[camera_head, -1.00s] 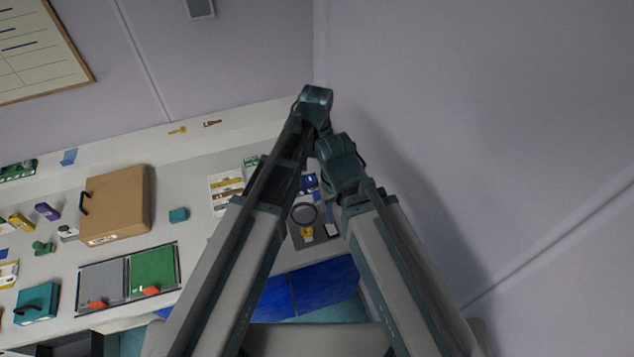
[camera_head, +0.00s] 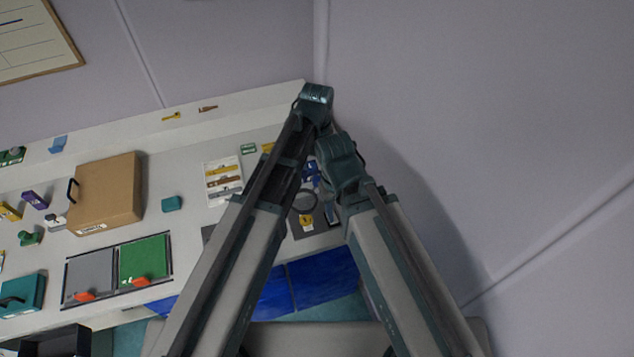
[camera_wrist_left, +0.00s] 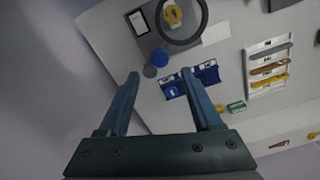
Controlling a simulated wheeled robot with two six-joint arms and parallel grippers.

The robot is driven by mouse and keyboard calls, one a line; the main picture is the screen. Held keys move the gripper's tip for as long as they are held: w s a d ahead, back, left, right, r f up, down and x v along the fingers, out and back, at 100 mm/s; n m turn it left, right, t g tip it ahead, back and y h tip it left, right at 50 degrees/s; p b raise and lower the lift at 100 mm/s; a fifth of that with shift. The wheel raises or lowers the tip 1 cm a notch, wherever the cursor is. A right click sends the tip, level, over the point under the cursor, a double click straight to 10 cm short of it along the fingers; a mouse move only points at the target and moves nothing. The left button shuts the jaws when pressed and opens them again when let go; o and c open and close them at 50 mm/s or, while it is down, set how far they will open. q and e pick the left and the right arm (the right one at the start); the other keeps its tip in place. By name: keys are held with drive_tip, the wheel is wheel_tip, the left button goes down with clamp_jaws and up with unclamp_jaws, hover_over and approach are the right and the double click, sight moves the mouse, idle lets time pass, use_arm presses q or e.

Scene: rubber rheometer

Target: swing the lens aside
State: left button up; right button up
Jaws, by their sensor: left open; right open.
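The lens (camera_head: 304,201) is a dark round ring over a dark grey base plate (camera_head: 325,239), with a yellow piece beneath it. The ring also shows at the top edge of the left wrist view (camera_wrist_left: 182,43), partly cut off. My left gripper (camera_wrist_left: 160,73) is open and empty in the left wrist view, apart from the lens. In the head view my arms hide the left gripper's jaws. My right gripper's jaws do not show.
A white rack of small tools (camera_head: 222,180), a teal block (camera_head: 172,204) and a brown case (camera_head: 106,193) stand to the left. A bare wall closes off the right side.

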sight(317, 178)
use_arm(q)
wheel_tip(317, 178, down, 7)
drive_tip(key=b, duration=0.5)
drive_tip(key=shift+r, duration=0.2)
drive_tip(key=shift+c, duration=0.3)
clamp_jaws()
idle(0.8)
